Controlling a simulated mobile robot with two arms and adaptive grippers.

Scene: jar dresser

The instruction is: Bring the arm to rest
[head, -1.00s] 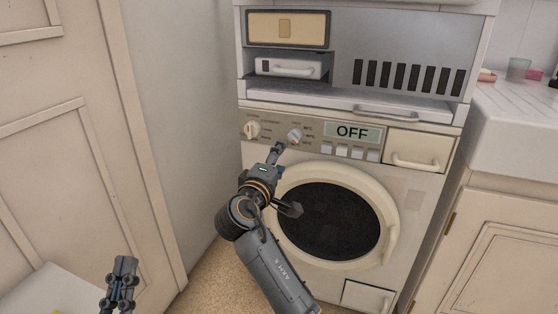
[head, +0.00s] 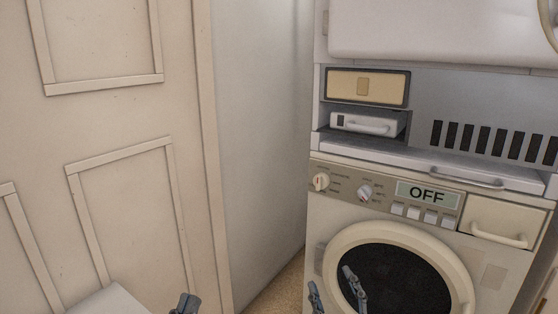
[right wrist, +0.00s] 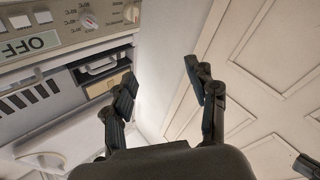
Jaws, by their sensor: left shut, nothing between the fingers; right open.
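My right gripper (head: 335,292) is open and empty, in front of the washing machine's round door at the lower edge of the head view. Its two spread fingers also show in the right wrist view (right wrist: 162,85), with nothing between them. My left gripper (head: 185,304) is shut and empty at the bottom edge of the head view, in front of the panelled door. Only its tip shows there. The washing machine (head: 325,222) stands at the right, with its display (head: 428,195) reading OFF.
The control panel has two knobs, the left one (head: 321,181) and the right one (head: 365,193). A drawer (head: 503,220) is beside the display. A panelled door (head: 120,120) and a plain wall (head: 255,130) lie left. A little floor (head: 278,292) shows between wall and machine.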

